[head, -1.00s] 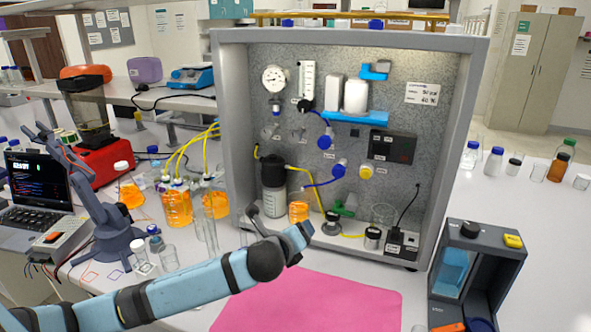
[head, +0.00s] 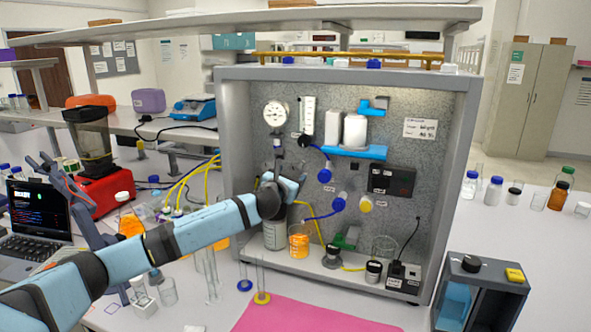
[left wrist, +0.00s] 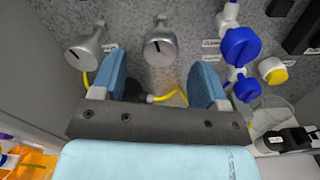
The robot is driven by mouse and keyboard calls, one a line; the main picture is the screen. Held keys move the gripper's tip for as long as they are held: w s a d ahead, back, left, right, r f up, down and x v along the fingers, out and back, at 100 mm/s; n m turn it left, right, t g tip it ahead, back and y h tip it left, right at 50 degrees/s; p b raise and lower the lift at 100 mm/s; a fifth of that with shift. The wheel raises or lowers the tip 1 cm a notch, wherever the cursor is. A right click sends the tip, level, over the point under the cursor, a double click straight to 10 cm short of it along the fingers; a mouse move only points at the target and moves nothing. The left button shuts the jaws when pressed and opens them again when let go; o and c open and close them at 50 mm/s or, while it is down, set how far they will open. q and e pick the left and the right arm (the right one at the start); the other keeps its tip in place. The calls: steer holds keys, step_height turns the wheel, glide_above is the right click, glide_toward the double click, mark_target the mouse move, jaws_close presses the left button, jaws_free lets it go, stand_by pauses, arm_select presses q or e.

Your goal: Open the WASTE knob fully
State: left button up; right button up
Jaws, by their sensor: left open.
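The rig panel (head: 412,150) carries several knobs; their labels are too small to read, so I cannot tell which is WASTE. In the left wrist view are two grey metal knobs with dark index lines, one at left (left wrist: 84,50) and one in the middle (left wrist: 165,45). Also there are an upper blue knob (left wrist: 240,46), a lower blue knob (left wrist: 246,89) and a yellow knob (left wrist: 273,71). My left gripper (head: 292,188) is open and empty before the panel. In the left wrist view, its blue fingers (left wrist: 158,80) point just below the middle grey knob, apart from it.
A pressure gauge (head: 276,113) and a blue shelf (head: 355,152) with white containers sit on the panel. Below stand a beaker of orange liquid (head: 299,243) and a grey bottle (head: 274,236). Glass cylinders stand left of the pink mat (head: 310,315). The cabinet's side walls bound the space.

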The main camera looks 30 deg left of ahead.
mark_target(294, 172)
arm_select(q)
steer(key=x, duration=0.5)
steer(key=c, duration=0.9)
